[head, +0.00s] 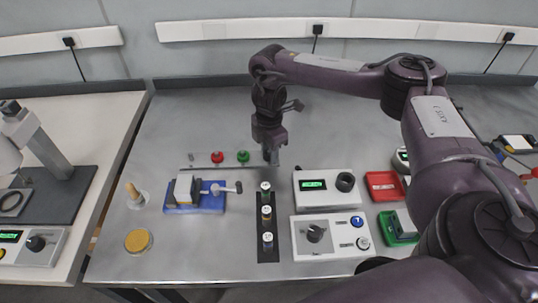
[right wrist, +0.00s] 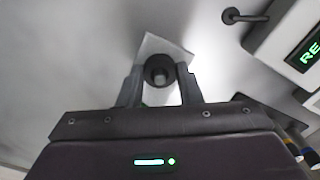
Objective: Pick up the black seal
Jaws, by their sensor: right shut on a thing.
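In the head view the gripper mostly hides the seal. A red seal (head: 217,157) and a green seal (head: 243,156) sit on the strip to the left. My left gripper is not in view.
A black holder (head: 267,248) with several capped vials stands just in front of the gripper. A blue-based fixture (head: 195,208) is to the left. The bench behind is clear.

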